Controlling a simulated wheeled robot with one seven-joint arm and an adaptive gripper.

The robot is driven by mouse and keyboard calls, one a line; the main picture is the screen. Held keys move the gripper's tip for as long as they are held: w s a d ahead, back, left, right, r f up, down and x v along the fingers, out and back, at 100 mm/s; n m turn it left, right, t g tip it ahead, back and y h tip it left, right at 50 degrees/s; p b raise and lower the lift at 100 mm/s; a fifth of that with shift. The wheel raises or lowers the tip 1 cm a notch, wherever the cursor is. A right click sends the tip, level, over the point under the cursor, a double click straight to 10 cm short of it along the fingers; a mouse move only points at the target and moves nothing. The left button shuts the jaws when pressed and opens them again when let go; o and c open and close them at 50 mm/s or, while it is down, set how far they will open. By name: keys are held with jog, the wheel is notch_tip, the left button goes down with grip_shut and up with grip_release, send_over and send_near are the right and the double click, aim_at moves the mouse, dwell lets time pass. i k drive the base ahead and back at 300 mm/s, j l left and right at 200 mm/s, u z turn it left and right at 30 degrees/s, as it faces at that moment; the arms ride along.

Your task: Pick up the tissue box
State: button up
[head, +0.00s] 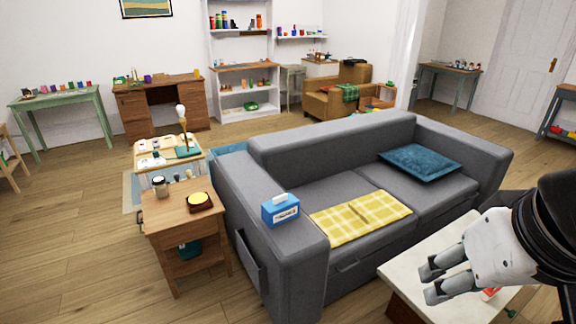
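A blue tissue box (281,211) with a white label on its front and a white tissue at its top sits on the left armrest of the grey sofa (310,154). My gripper (428,284) is at the lower right, in front of the sofa and well to the right of the box. Its two fingers point left and are apart, with nothing seen between them. In this view it overlaps the pale-topped low table (413,265); its height above the table is hard to tell.
A yellow checked cloth (361,217) lies on the seat right of the box, and a teal cushion (420,162) lies farther right. A wooden side table (176,215) with a jar and a small dark, yellow-topped item stands left of the armrest. Wooden floor is clear at lower left.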

aim_at(283, 208)
jog(key=i+j, duration=0.2)
jog(key=j, duration=0.15)
jog(key=i+j, duration=0.15)
jog(key=j, duration=0.2)
jog(key=i+j+z, duration=0.1)
jog(key=j, duration=0.25)
jog(key=i+j, duration=0.25)
jog(key=j, duration=0.15)
jog(key=i+j, duration=0.15)
jog(key=j, duration=0.2)
jog(key=i+j+z, duration=0.1)
jog(key=j, duration=0.25)
jog(key=i+j, duration=0.25)
jog(key=j, duration=0.15)
jog(key=i+j, duration=0.15)
jog(key=j, duration=0.2)
jog(key=z, duration=0.05)
